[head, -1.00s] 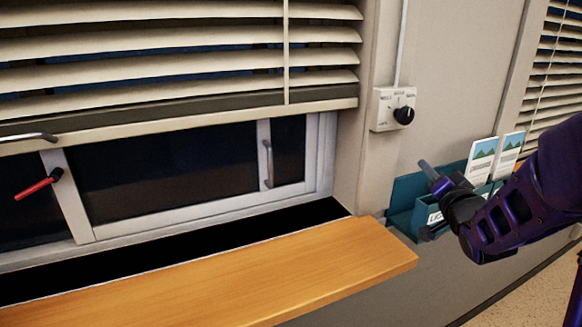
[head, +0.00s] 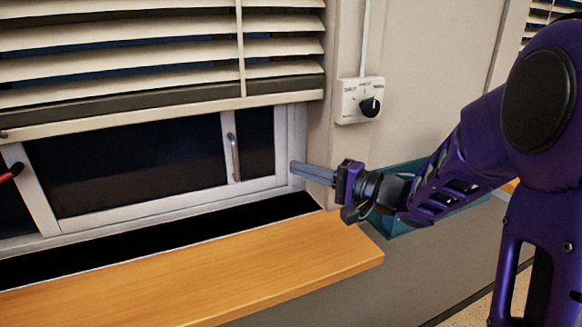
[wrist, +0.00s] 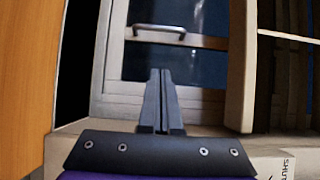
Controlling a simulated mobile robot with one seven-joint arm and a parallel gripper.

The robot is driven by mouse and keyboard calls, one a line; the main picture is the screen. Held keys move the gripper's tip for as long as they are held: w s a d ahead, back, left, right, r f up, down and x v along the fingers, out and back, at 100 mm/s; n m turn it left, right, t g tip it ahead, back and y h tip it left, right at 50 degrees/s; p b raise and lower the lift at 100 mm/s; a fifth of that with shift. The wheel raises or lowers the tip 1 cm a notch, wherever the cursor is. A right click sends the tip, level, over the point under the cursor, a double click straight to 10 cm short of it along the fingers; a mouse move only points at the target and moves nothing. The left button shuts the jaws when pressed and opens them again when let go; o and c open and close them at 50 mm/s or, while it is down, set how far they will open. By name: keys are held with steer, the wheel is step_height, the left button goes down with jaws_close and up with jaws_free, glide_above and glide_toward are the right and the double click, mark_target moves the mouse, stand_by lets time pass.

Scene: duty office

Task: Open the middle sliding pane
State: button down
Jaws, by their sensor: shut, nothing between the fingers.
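The window's middle sliding pane (head: 130,165) is a dark glass panel in a pale frame under the blind. An upright metal bar handle (head: 233,157) sits on the pale stile at its right side; the handle also shows at the top of the wrist view (wrist: 159,29). A red handle (head: 12,172) shows at the far left edge. My gripper (head: 293,168) is shut and empty, pointing left in front of the window's right jamb. It is to the right of the metal handle and apart from it. In the wrist view the fingertips (wrist: 160,75) are together below the handle.
A slatted blind (head: 160,45) hangs over the upper window. A wooden counter (head: 200,275) runs below the sill. A switch box with a black knob (head: 361,100) is on the wall to the right. A teal holder (head: 395,225) is partly hidden behind my arm.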

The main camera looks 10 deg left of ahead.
steer(key=w+a+b, duration=0.1)
steer(key=w+a, duration=0.1)
steer(key=a, duration=0.9)
steer(key=shift+s, duration=0.15)
steer(key=s+a+b, duration=0.1)
steer(key=s+a, duration=0.6)
steer(key=a, duration=0.5)
steer(key=s+a+b, duration=0.1)
steer(key=s+a, duration=0.6)
steer(key=a, duration=0.5)
steer(key=shift+s, duration=0.4)
steer(key=shift+w, duration=0.1)
